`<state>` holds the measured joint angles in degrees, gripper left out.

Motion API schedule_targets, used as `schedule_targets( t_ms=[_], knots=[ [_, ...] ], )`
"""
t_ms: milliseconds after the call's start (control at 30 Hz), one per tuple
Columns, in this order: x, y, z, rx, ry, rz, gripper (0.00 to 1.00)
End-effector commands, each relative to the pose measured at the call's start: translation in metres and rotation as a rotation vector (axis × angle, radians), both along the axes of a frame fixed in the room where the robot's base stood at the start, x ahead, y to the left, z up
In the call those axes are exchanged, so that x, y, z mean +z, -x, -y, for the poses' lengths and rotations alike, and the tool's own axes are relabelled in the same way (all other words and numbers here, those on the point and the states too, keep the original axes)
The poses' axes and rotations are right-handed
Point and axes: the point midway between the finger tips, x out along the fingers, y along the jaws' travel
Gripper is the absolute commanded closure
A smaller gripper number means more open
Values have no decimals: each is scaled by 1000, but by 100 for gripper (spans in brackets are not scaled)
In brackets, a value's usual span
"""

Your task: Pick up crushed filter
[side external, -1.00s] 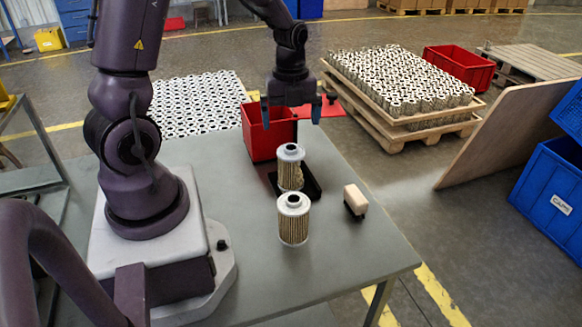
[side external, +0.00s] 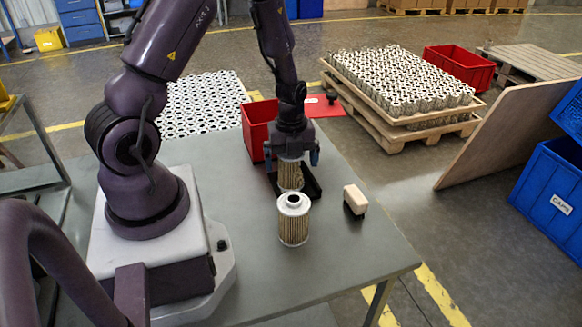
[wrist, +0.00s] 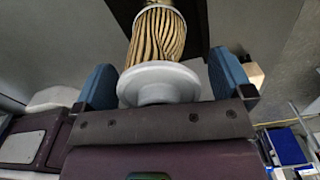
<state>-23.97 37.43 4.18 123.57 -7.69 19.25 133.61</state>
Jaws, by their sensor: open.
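The crushed filter (side external: 290,177) stands upright on a black tray (side external: 313,187) on the grey table. Its pleats look bent and wavy in the wrist view (wrist: 157,38), with its white end cap toward me. My gripper (side external: 292,160) is open, pointing down over the filter's top. In the wrist view its blue fingers (wrist: 166,82) are on either side of the cap, with a gap on both sides. The gripper hides the filter's top in the side view. A second filter (side external: 293,222) with straight pleats stands upright on the table in front of the tray.
A red bin (side external: 258,128) stands behind the tray, close to my gripper. A beige-and-black block (side external: 355,199) lies to the right of the tray. The table's front (side external: 330,260) is clear. Pallets of filters stand on the floor beyond.

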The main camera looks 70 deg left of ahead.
Motion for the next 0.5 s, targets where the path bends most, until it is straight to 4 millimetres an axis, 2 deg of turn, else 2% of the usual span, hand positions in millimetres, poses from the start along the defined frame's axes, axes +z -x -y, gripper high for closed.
schedule_targets(
  t_ms=[100, 333, 500],
  knots=[
    [0, 0, 0, 0, 0, 1, 4],
    [1, 0, 0, 1, 0, 0, 57],
    [1, 0, 0, 1, 0, 1, 57]
  ],
)
